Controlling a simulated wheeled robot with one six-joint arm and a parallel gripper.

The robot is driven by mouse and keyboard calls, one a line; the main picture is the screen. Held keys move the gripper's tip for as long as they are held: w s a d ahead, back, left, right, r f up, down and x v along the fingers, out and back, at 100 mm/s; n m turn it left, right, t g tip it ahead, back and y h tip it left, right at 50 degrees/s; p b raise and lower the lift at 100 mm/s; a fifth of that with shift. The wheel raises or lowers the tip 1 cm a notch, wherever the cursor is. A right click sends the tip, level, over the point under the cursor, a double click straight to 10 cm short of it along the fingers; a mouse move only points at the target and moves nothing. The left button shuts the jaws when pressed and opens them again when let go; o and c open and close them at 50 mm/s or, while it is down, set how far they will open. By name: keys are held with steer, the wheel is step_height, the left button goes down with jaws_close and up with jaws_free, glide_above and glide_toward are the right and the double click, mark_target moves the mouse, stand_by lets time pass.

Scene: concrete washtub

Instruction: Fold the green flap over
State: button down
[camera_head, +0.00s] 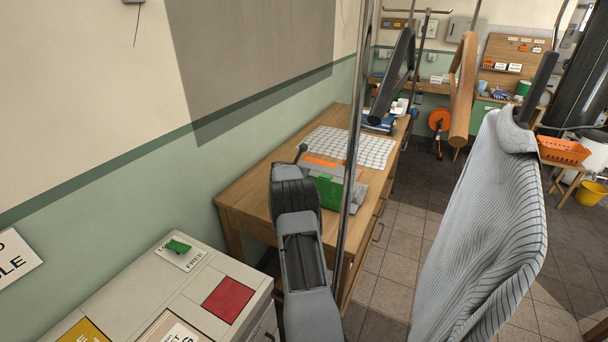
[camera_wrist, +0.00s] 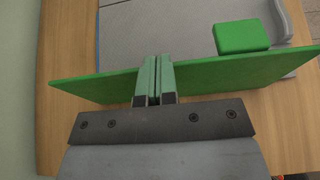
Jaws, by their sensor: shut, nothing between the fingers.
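The green flap (camera_wrist: 215,76) spans the wrist view as a long, thin panel seen nearly edge-on, tilted up from a grey base (camera_wrist: 180,32). In the head view the green flap (camera_head: 328,193) is at the near side of the grey piece on the wooden table. My gripper (camera_wrist: 156,62) is shut and empty, and its pale green fingers cross in front of the middle of the flap. I cannot tell whether they touch it. A small green block (camera_wrist: 242,36) sits on the base beyond the flap. In the head view my arm hides the gripper.
The wooden table (camera_head: 252,187) also holds a white checked mat (camera_head: 350,147) and an orange piece (camera_head: 322,162). A pale cabinet (camera_head: 200,285) stands front left.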

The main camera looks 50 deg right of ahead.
steer(key=shift+w+d+f+p, duration=0.1)
steer(key=shift+w+d+p, duration=0.15)
steer(key=shift+d, duration=0.3)
steer(key=shift+w+d+f+p, duration=0.15)
steer(key=shift+d+p, duration=0.15)
steer(key=shift+d, duration=0.25)
steer(key=shift+w+d+p, duration=0.2)
steer(key=shift+d+p, duration=0.05)
steer(key=shift+d, duration=0.3)
steer(key=s+a+r+b, duration=0.1)
steer(key=a+r, duration=0.5)
steer(key=r, duration=0.5)
steer(key=shift+s+r+b, duration=0.3)
steer(key=shift+s+b, duration=0.05)
steer(key=shift+b, duration=0.05)
